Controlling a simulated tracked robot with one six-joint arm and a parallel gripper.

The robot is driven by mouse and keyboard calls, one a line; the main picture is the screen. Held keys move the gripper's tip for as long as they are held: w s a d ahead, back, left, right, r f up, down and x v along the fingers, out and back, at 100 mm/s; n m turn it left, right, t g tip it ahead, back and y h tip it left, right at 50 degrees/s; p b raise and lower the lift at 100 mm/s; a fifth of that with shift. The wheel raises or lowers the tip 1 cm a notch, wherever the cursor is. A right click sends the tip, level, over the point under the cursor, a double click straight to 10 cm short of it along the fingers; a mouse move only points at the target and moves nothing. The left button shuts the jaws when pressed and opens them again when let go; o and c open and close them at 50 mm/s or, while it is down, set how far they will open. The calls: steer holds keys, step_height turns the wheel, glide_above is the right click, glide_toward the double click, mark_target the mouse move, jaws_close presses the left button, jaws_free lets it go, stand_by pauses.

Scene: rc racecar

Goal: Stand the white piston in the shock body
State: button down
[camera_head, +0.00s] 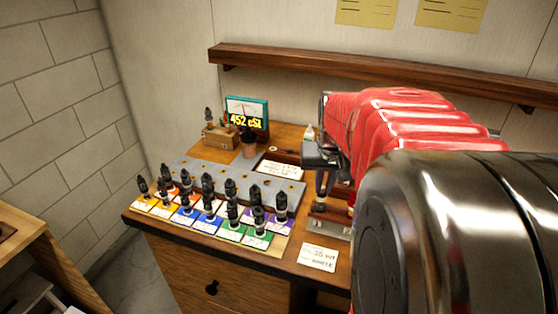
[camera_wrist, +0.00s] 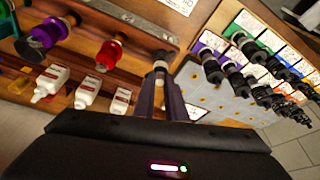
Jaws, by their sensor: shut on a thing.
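My gripper (camera_wrist: 160,76) is shut on a small pale piece (camera_wrist: 160,66) at its fingertips, which looks like the white piston. A short dark part (camera_wrist: 162,55) lies just beyond it, and I cannot tell whether the two touch or are apart. In the head view my gripper (camera_head: 319,196) points down over the right part of the bench, just above a grey metal bar (camera_head: 328,229). The bar also shows in the wrist view (camera_wrist: 130,17). I cannot tell for certain which part is the shock body; the fingers hide much of the spot.
Black shocks (camera_head: 207,185) stand in rows on coloured cards at the bench front. Purple (camera_wrist: 46,34) and red (camera_wrist: 108,55) fittings and several white bottles (camera_wrist: 87,94) are near my gripper. A teal meter (camera_head: 246,113) reading 452 stands behind. A wooden shelf (camera_head: 270,62) crosses the wall.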

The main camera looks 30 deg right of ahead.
steer(key=c, duration=1.7)
jaws_free()
steer(key=v, duration=1.3)
steer(key=shift+r, duration=0.35)
